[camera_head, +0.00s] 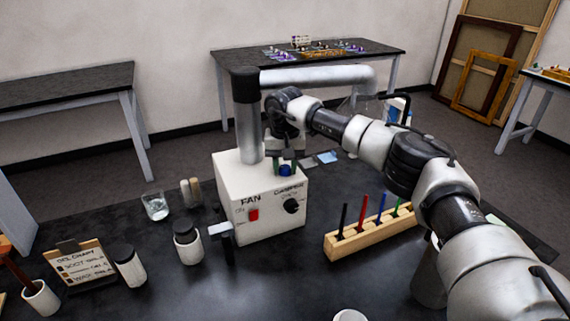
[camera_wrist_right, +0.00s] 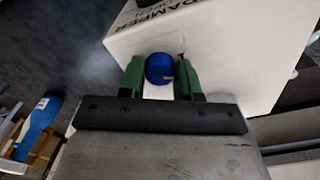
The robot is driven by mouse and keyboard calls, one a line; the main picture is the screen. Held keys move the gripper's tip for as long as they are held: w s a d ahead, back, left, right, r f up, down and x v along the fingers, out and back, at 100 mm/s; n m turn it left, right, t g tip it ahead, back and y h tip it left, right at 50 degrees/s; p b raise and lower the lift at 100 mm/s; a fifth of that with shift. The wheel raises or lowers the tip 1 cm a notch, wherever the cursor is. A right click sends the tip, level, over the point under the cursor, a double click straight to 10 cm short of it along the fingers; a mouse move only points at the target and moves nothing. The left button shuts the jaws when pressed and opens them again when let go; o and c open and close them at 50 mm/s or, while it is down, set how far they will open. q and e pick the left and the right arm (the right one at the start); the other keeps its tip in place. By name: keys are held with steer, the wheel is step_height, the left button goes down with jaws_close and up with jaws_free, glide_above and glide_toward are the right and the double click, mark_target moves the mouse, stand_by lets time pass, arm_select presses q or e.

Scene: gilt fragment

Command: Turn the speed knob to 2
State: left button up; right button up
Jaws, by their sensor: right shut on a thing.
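The white fan box (camera_head: 262,222) stands on the black bench, with a red FAN switch (camera_head: 253,215) and a black DAMPER knob (camera_head: 291,206) on its front. A round blue knob (camera_head: 285,170) sits at the top of the box; I take it as the speed knob. My right gripper (camera_head: 284,164) reaches it from above and behind. In the right wrist view, the green fingers are shut on the blue knob (camera_wrist_right: 160,68), one at each side. A small pale mark shows on the knob, but no speed numbers are readable. My left gripper is not in view.
A grey duct (camera_head: 248,120) rises from the box and bends right. A wooden rack (camera_head: 372,231) of coloured sticks stands to the right. Jars (camera_head: 188,244), a glass (camera_head: 156,207) and a lettered board (camera_head: 82,264) stand left. The bench front is mostly clear.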

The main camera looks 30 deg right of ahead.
mark_target(285, 167)
steer(key=m, duration=0.6)
steer(key=shift+r, duration=0.1)
steer(key=m+p, duration=0.1)
steer(key=m, duration=0.5)
steer(key=shift+w+m, duration=0.1)
steer(key=shift+m, duration=0.2)
stand_by(0.3)
steer(key=o, duration=0.9)
steer(key=shift+o, duration=0.2)
step_height(285, 167, up, 11)
steer(key=b, duration=0.2)
